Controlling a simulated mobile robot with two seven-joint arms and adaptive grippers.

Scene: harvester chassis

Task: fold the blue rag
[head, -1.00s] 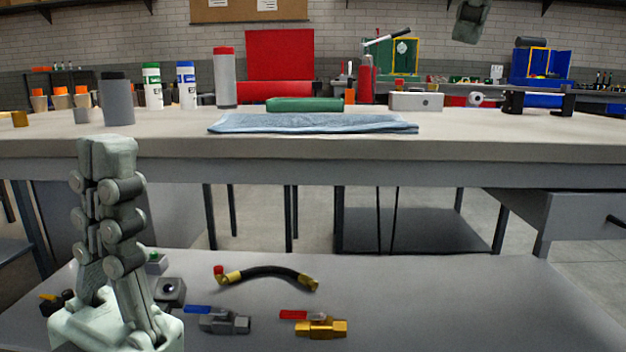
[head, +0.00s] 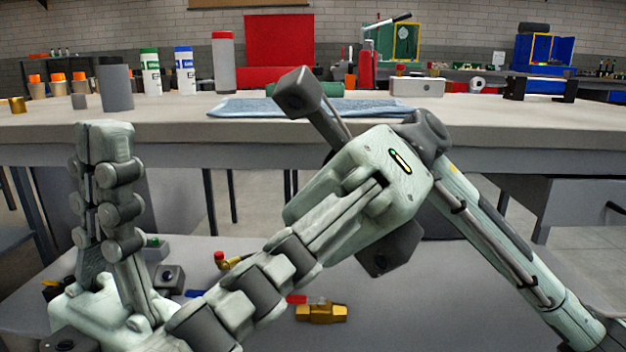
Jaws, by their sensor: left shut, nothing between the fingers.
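The blue rag (head: 248,107) lies flat on the workbench top, its long side along the front edge. My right arm crosses in front of it and hides part of its middle and front. My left gripper (head: 105,130) stands upright at the left, below and in front of the bench edge. Its fingers are together and hold nothing. My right gripper (head: 205,325) reaches from the centre down to the lower left, away from the rag. Its fingers are seen side-on near the bottom edge, so I cannot tell whether they are apart.
A green rolled object (head: 318,89) lies behind the rag. A grey cylinder (head: 115,85), bottles (head: 185,72) and a red-topped canister (head: 224,65) stand to the left. A white box (head: 417,87) is to the right. A brass valve (head: 321,312) lies on the lower surface.

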